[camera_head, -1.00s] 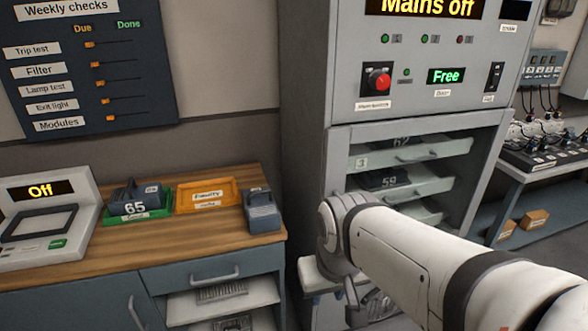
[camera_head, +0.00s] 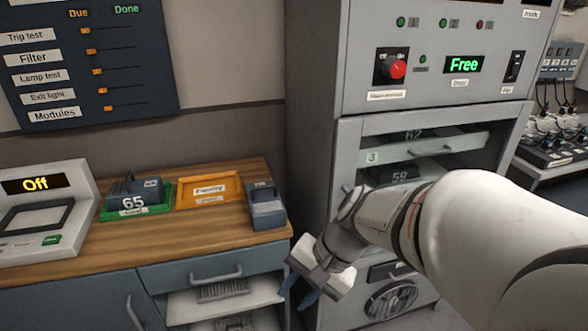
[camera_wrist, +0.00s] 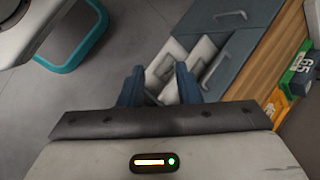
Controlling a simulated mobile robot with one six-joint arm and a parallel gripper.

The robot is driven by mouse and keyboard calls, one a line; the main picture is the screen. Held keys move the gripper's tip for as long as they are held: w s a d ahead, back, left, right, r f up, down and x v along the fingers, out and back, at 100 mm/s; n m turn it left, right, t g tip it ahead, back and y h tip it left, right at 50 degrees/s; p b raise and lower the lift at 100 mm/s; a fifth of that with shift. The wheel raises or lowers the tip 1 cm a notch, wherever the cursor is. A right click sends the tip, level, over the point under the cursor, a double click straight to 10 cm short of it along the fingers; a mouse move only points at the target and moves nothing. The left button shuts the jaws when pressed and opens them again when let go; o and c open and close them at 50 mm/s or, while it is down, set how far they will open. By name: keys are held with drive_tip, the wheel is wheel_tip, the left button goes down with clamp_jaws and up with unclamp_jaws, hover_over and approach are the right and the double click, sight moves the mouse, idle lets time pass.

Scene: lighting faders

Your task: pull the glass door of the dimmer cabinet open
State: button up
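The grey dimmer cabinet (camera_head: 420,105) stands right of centre in the head view. Its framed glass door (camera_head: 350,150) covers the shelf bay below the control panel and appears shut, though the glass itself is hard to make out. Shelves with modules marked 62 and 59 show behind it. My arm hides the door's lower and right parts, and I cannot make out its handle. My gripper (camera_head: 301,291) hangs in front of the cabinet's lower left, pointing down, apart from the door. Its blue fingers are spread and empty in the wrist view (camera_wrist: 160,88).
A wooden-topped bench (camera_head: 90,255) stands left, with a half-open drawer (camera_head: 225,296) close to my gripper. A green tray (camera_head: 135,210), an orange tray (camera_head: 208,196) and a grey module (camera_head: 266,208) lie on it. A teal-rimmed object (camera_wrist: 90,50) is on the floor side in the wrist view.

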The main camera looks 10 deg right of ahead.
drive_tip(key=w+d+f+m+t+y+b, duration=0.1)
drive_tip(key=w+d+m+t+y+b, duration=0.2)
drive_tip(key=w+m, duration=0.35)
drive_tip(key=w+d+f+m+t+y+b, duration=0.1)
drive_tip(key=w+d+m+t+y, duration=0.1)
drive_tip(key=w+m+t, duration=0.4)
drive_tip(key=w+d+f+m+t+h+b, duration=0.1)
drive_tip(key=w+d+m+t+h, duration=0.2)
drive_tip(key=d+m, duration=0.45)
drive_tip(key=w+d+f+m+t+h+b, duration=0.1)
drive_tip(key=w+d+m+t+h, duration=0.25)
drive_tip(key=d, duration=0.65)
drive_tip(key=w, duration=0.2)
drive_tip(key=w+a+m, duration=0.1)
drive_tip(key=w+a+m+t, duration=0.1)
drive_tip(key=w, duration=0.1)
drive_tip(key=shift+w, duration=0.3)
drive_tip(key=shift+c, duration=0.4)
clamp_jaws()
